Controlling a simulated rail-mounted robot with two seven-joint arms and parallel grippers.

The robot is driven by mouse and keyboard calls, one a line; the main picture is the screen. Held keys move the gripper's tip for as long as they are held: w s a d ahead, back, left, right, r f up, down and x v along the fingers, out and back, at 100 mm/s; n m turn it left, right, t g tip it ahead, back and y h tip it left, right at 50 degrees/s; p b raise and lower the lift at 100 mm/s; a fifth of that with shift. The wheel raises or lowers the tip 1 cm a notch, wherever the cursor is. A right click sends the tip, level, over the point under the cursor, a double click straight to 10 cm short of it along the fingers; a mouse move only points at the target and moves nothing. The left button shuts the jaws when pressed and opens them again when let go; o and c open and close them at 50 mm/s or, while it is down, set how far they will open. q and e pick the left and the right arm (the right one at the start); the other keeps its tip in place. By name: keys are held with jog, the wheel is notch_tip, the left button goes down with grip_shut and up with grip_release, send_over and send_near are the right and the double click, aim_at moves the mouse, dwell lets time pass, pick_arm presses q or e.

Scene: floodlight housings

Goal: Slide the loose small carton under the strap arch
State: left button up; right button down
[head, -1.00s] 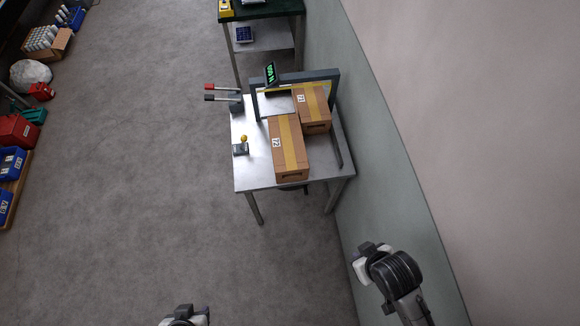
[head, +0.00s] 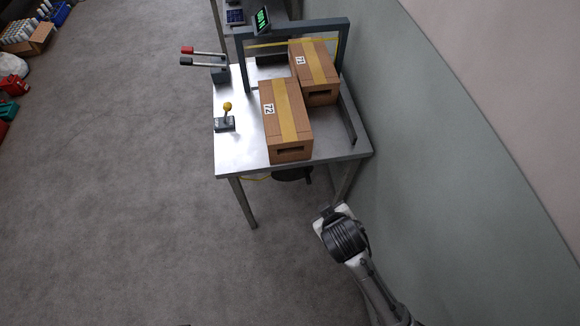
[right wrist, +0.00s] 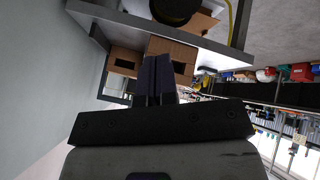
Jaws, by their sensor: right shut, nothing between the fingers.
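Two brown cartons with yellow tape stand on a metal table (head: 235,150). Carton 72 (head: 268,122) is nearer me and to the left; carton 71 (head: 300,78) is behind it to the right, close to the grey strap arch (head: 292,30). I cannot tell whether carton 71's far end is under the arch. Both look similar; neither is clearly the loose small one. My right gripper (head: 326,210) is in front of the table, below the cartons in the picture. Its fingers (right wrist: 155,78) are shut and empty in the right wrist view. My left gripper is out of view.
A yellow-knobbed joystick box (head: 225,123) and a red-and-black lever unit (head: 219,74) sit on the table's left side. A small display (head: 262,20) is on the arch. A guide rail (head: 350,122) runs along the right edge, near the wall (head: 440,150).

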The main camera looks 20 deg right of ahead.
notch_tip(320, 180, down, 6)
jog(key=w+n+t+h+b, duration=0.1)
jog(key=w+n+b, duration=0.1)
jog(key=w+b, duration=0.1)
jog(key=n+t, duration=0.9)
jog(key=n, duration=2)
send_near(289, 147)
pick_arm(q)
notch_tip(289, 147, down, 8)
jog(key=b, duration=0.2)
pick_arm(e)
jog(key=w, duration=0.5)
jog(key=w+d, duration=0.1)
jog(key=w, duration=0.1)
jog(key=shift+w+d+r, duration=0.1)
jog(key=shift+w, duration=0.15)
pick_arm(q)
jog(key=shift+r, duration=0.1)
